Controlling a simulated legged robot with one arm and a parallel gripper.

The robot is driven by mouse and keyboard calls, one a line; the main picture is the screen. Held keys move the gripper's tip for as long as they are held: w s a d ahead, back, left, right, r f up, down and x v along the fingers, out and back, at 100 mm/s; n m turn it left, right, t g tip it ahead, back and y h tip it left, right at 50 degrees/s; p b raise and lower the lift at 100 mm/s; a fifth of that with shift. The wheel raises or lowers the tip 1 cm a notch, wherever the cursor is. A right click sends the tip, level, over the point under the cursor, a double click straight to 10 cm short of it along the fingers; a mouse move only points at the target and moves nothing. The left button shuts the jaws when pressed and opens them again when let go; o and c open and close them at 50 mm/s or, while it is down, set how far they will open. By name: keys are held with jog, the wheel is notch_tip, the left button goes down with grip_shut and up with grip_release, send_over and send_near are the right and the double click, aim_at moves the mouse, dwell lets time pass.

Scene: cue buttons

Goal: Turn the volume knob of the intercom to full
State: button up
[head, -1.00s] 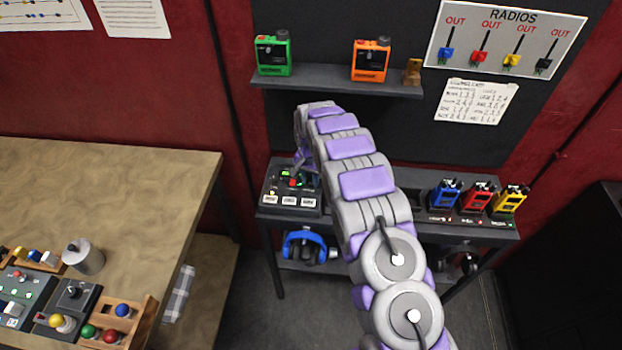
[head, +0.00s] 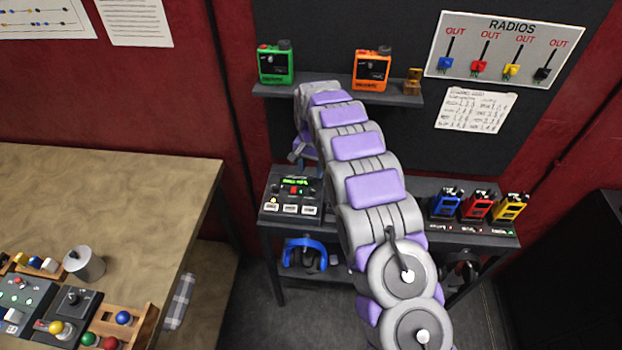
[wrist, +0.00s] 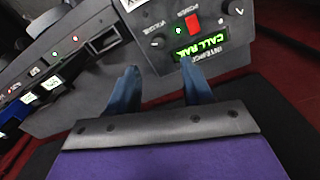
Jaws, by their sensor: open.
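The intercom (head: 292,190) is a dark box on the left end of the shelf desk, with a lit green display, a red switch and white keys. In the wrist view its panel (wrist: 215,68) shows upside down, with the green display (wrist: 202,54) and red power switch (wrist: 193,22). The small dark volume knob (wrist: 157,41) is beside its label; its pointer setting is too small to read. My gripper (wrist: 160,84) is open and empty, its two blue fingers spread below the knob in the picture. It appears apart from the panel. In the head view my arm partly hides the gripper.
Blue, red and yellow radios (head: 478,204) stand in chargers on the desk's right. A wooden table (head: 110,195) is at left.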

notch_tip(320, 180, up, 8)
jog(key=shift+a, duration=0.1)
dwell(0.4)
